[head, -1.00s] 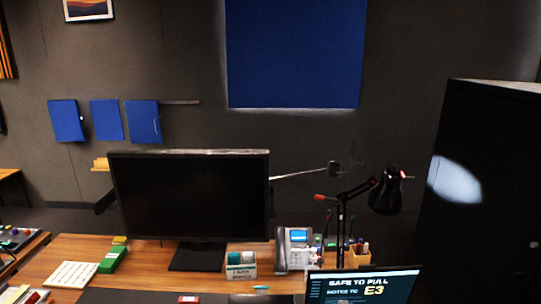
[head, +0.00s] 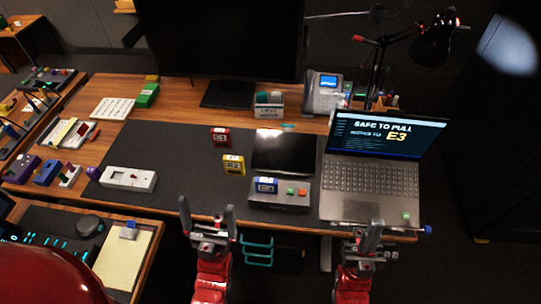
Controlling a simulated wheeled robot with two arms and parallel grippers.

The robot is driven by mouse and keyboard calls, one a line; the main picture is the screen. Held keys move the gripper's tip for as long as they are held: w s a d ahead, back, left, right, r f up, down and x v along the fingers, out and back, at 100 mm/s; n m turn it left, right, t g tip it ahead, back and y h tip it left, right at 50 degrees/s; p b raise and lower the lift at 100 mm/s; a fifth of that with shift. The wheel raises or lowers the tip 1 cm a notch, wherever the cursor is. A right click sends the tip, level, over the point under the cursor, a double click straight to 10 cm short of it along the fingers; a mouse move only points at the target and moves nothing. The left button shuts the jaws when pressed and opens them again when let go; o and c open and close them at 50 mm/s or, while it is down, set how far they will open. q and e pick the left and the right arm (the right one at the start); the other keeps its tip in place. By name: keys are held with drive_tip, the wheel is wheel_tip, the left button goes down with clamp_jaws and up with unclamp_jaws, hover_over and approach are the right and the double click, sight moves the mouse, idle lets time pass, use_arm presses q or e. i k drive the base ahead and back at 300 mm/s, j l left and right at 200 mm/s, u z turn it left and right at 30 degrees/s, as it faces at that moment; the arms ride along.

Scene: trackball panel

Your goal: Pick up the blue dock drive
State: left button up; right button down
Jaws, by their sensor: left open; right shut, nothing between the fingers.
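The blue drive (head: 266,185) sits on the left part of a dark grey dock (head: 293,204) near the desk's front edge. The dock also has a green and an orange button on top. My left gripper (head: 207,212) is open and empty at the front edge, left of the dock and nearer to me. My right gripper (head: 362,233) is shut and empty, in front of the laptop and right of the dock. Neither gripper touches the drive.
A red drive (head: 221,137) and a yellow drive (head: 234,164) stand on the dark mat (head: 180,160). A black tablet-like panel (head: 284,151) lies behind the dock. An open laptop (head: 371,190) stands right, a white device (head: 128,179) left. The mat between white device and dock is clear.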

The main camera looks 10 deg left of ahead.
sight(268, 185)
drive_tip(key=l+u, duration=0.25)
drive_tip(key=u, duration=0.15)
drive_tip(key=k+l+u, duration=0.15)
drive_tip(key=u, duration=0.2)
drive_tip(key=k+l+u, duration=0.15)
drive_tip(key=u, duration=0.25)
